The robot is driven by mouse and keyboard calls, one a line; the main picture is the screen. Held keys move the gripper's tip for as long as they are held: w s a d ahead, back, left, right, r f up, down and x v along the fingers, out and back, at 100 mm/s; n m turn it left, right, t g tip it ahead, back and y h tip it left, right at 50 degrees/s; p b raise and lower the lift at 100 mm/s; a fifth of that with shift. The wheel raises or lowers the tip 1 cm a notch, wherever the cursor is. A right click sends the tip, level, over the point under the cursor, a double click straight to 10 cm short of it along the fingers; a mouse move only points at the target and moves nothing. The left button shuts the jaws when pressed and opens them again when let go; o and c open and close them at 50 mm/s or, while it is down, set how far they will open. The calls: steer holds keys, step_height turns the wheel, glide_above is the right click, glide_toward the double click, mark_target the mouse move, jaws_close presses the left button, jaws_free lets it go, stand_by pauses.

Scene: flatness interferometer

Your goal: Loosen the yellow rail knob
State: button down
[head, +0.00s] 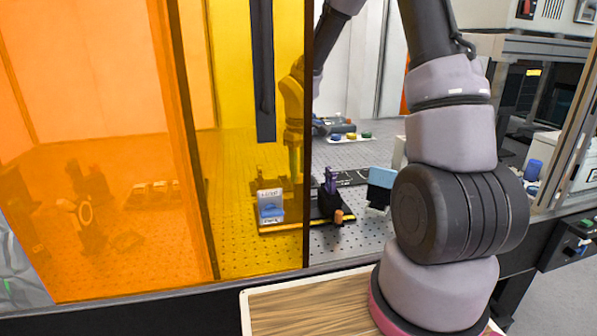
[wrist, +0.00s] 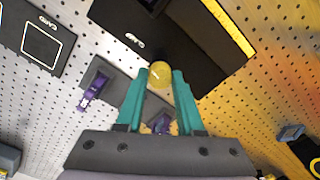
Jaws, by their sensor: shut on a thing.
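The yellow rail knob (wrist: 159,75) is round and shows in the wrist view at the edge of a black plate (wrist: 205,45). My gripper (wrist: 161,82) has two teal fingers, one on each side of the knob, and is shut on it. The knob's underside and shaft are hidden by the fingers and the plate. In the head view my arm reaches down behind the amber panel; the knob and the fingertips cannot be made out clearly there.
Purple clamps (wrist: 90,90) on dark bases stand on the perforated table near my gripper. Another black plate (wrist: 35,38) lies at upper left. Amber panels (head: 100,150) front the table in the head view. A light blue block (head: 380,186) stands right of the rail.

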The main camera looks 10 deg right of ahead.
steer(key=shift+n, duration=0.7)
steer(key=c, duration=0.5)
jaws_free()
step_height(320, 180, up, 11)
steer(key=shift+f, duration=0.1)
